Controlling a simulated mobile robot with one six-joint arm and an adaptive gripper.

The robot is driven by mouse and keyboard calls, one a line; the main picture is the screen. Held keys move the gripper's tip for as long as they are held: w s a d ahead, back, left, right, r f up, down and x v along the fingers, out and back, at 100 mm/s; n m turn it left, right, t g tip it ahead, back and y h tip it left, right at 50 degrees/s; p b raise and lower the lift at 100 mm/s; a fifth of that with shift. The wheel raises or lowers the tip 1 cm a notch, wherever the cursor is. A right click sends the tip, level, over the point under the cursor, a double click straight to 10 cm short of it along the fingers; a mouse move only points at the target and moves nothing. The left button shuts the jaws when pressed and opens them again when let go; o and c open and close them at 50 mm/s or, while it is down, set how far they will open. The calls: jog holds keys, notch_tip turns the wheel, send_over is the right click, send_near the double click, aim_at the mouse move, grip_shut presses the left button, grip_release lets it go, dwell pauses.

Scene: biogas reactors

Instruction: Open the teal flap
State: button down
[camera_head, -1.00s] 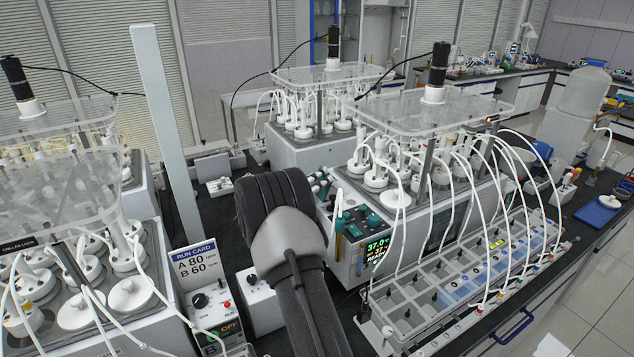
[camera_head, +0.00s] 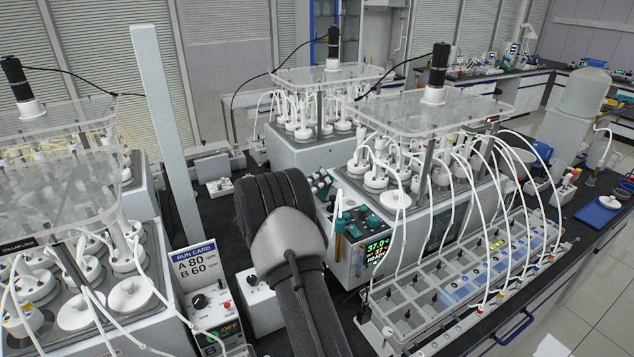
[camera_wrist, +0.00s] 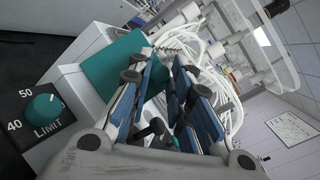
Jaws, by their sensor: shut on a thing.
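The teal flap (camera_wrist: 112,62) shows in the wrist view as a flat teal panel at upper left, beside a pale housing and partly behind my left finger. My gripper (camera_wrist: 167,72) has its two blue-padded fingers close by, with a narrow gap between them. A little teal also shows low between the fingers. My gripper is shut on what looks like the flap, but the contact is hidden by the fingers. In the head view my dark arm covers the gripper and the flap.
A teal LIMIT knob (camera_wrist: 43,107) is left of the flap. In the head view, a reactor unit with a lit display (camera_head: 376,248) stands right of my arm, with a tube-fed tray (camera_head: 430,290) before it. A run card box (camera_head: 205,290) stands left.

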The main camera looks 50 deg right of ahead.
jog(key=shift+f, duration=0.1)
jog(key=h+b, duration=0.1)
jog(key=a+n+h+b, duration=0.1)
jog(key=a+t+h+b, duration=0.1)
jog(key=b, duration=0.1)
jog(key=shift+w+a+f+n, duration=0.2)
jog(key=shift+w+f+n, duration=0.2)
jog(key=c, duration=1.5)
grip_release()
jog(key=shift+o, duration=0.2)
jog(key=s+a, duration=0.1)
jog(key=a, duration=1.3)
jog(key=shift+s+a+f, duration=0.35)
jog(key=shift+a+f, duration=0.05)
jog(key=shift+f, duration=0.05)
